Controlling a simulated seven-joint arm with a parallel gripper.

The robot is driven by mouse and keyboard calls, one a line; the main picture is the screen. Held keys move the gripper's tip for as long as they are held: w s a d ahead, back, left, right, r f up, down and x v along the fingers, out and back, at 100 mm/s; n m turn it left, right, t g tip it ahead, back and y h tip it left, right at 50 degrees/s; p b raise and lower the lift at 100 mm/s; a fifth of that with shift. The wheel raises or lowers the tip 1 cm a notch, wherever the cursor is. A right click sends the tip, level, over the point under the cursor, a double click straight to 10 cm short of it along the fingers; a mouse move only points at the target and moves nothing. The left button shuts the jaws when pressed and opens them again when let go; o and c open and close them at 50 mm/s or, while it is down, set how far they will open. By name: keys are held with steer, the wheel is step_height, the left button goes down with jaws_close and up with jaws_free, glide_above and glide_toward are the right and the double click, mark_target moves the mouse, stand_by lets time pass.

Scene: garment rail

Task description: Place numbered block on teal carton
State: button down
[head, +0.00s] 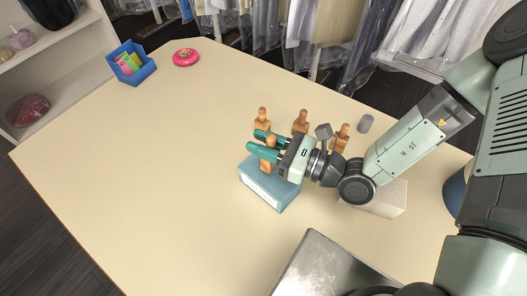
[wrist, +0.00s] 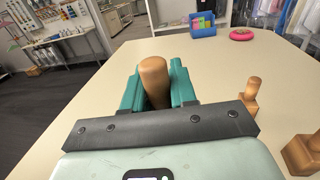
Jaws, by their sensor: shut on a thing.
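My gripper (head: 268,143) has teal fingers and is shut on a wooden block with a knobbed handle (head: 268,158). In the wrist view the rounded wooden handle (wrist: 154,78) sits between the two teal fingers (wrist: 152,88). The held block is upright over the top of the teal carton (head: 262,187). I cannot tell whether its base touches the carton. Similar wooden blocks stand on the table behind: one at the back left (head: 262,121), one in the middle (head: 300,122) and one at the right (head: 341,136). No numbers are legible. The carton is hidden in the wrist view.
A grey cylinder (head: 366,123) stands behind my arm, and a pale box (head: 387,199) lies partly under it. A metal surface (head: 318,268) is at the front. A blue bin (head: 140,72) and pink ring (head: 186,57) are at the far left. The table's left side is clear.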

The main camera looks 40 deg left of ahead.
steer(key=shift+f, duration=1.7)
steer(key=shift+f, duration=0.1)
steer(key=c, duration=0.9)
jaws_free()
